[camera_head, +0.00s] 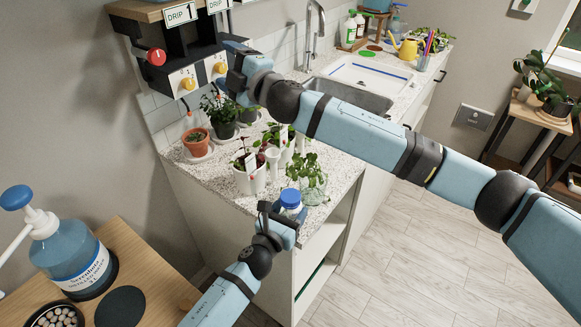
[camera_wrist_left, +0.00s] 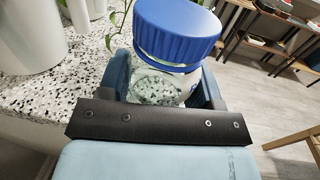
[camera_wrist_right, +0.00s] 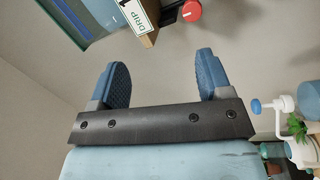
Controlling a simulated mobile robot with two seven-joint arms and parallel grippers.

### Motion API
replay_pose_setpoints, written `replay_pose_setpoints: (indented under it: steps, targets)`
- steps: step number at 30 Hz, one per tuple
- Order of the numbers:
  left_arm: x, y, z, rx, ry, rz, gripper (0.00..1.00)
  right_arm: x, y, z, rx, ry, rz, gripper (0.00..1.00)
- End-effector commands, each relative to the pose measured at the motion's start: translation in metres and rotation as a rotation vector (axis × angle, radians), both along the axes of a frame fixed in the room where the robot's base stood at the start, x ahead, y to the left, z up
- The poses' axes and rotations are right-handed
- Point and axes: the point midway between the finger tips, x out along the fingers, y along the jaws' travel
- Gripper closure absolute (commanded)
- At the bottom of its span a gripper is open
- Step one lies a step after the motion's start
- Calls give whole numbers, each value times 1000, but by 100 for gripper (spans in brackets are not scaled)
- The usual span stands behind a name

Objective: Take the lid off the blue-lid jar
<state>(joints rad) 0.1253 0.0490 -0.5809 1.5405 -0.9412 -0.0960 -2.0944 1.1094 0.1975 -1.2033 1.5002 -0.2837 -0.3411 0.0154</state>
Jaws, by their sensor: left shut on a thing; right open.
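The blue-lid jar is clear glass with a ribbed blue lid (camera_head: 291,197). It is at the counter's front corner in the head view. My left gripper (camera_head: 282,213) is shut on the glass body below the lid, a finger on either side. The jar's base is hidden. My right gripper (camera_head: 232,62) is open and empty, up beside the drip dial unit, well away from the jar. In the right wrist view its fingers (camera_wrist_right: 160,78) have only wall between them.
Potted plants and white pots (camera_head: 250,178) crowd the speckled counter (camera_head: 222,180) behind the jar. A red knob (camera_head: 156,57) and yellow dials are near my right gripper. A pump bottle (camera_head: 72,258) stands on a wooden table at lower left.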

Motion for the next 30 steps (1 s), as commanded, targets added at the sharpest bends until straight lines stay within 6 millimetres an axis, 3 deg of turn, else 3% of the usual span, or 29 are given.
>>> replay_pose_setpoints:
  steps: [3, 7, 11, 15, 19, 24, 30]
  targets:
    - [0, 0, 0, 0, 0, 0, 100, 22, -23, -26, 200, 387, -170, 28]
    - [0, 0, 0, 0, 0, 0, 100, 30, -47, -66, 403, 796, -380, 28]
    - [0, 0, 0, 0, 0, 0, 100, 18, -68, -110, 572, 1176, -625, 28]
    - [0, 0, 0, 0, 0, 0, 100, -15, -88, -151, 695, 1525, -938, 28]
    - [0, 0, 0, 0, 0, 0, 100, -52, -103, -175, 740, 1749, -1233, 28]
    - [0, 0, 0, 0, 0, 0, 100, -90, -117, -184, 731, 1886, -1525, 28]
    - [0, 0, 0, 0, 0, 0, 100, -106, -124, -190, 709, 1924, -1660, 28]
